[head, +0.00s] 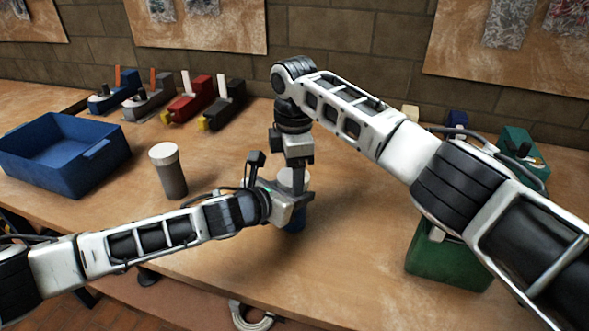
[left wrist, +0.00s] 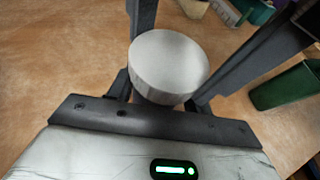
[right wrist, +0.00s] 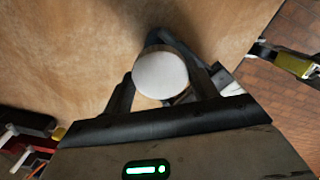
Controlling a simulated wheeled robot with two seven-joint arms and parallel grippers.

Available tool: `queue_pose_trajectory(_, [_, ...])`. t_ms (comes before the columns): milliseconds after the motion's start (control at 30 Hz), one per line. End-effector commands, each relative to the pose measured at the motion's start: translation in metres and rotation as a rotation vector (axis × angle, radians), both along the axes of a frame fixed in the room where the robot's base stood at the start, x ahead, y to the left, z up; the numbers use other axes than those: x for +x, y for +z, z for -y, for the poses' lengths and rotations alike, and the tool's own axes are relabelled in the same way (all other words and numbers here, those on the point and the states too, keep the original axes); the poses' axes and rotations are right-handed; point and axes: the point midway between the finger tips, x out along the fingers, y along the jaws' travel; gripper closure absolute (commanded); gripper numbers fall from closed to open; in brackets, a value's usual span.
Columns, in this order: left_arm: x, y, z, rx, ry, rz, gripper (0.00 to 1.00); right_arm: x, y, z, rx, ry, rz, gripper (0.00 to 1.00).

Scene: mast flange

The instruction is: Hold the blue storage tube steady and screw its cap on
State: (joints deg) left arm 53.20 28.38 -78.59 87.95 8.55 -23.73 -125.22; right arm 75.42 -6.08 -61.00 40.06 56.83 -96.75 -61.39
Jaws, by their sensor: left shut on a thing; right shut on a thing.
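The blue storage tube (head: 294,222) stands upright on the bench in the head view, largely hidden by my left gripper. My left gripper (head: 292,206) is shut around the tube from the left. A pale round cap (head: 291,177) is above the tube; its flat top fills the middle of the left wrist view (left wrist: 168,58) and the right wrist view (right wrist: 160,75). My right gripper (head: 297,187) points down from above and is shut on the cap. The joint between cap and tube is hidden, so I cannot tell how far it is seated.
A grey tube with a pale lid (head: 168,172) stands to the left. A blue bin (head: 65,152) is at far left, and a green bin (head: 445,258) is at right, partly behind my right arm. Several coloured devices (head: 190,100) line the back. The bench between is mostly clear.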

Motion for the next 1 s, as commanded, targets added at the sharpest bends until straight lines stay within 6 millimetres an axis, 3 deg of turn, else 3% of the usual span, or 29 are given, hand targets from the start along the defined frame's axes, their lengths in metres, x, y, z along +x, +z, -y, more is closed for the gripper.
queue_pose_trajectory(33, [0.0013,-0.0002,-0.0023,0.001,0.005,0.001,0.91,-0.0010,-0.0080,0.0030,-0.008,-0.005,-0.008,0.63])
queue_pose_trajectory(267, [0.0011,0.0007,-0.0014,-0.001,0.003,0.002,0.91,-0.0005,-0.0087,0.0038,-0.009,-0.007,-0.006,0.63])
queue_pose_trajectory(300, [0.0010,0.0009,-0.0012,-0.001,0.003,0.002,0.91,-0.0004,-0.0088,0.0039,-0.010,-0.007,-0.006,0.35])
queue_pose_trajectory(867, [0.0013,0.0024,-0.0004,-0.007,0.003,0.002,0.91,-0.0010,-0.0092,0.0047,-0.013,-0.006,-0.010,0.35])
queue_pose_trajectory(900, [0.0013,0.0025,-0.0003,-0.008,0.003,0.001,1.00,-0.0010,-0.0090,0.0047,-0.013,-0.005,-0.010,0.28])
queue_pose_trajectory(1000, [0.0018,0.0028,-0.0005,-0.007,0.004,0.002,1.00,-0.0006,-0.0030,0.0043,-0.014,0.037,-0.010,0.24])
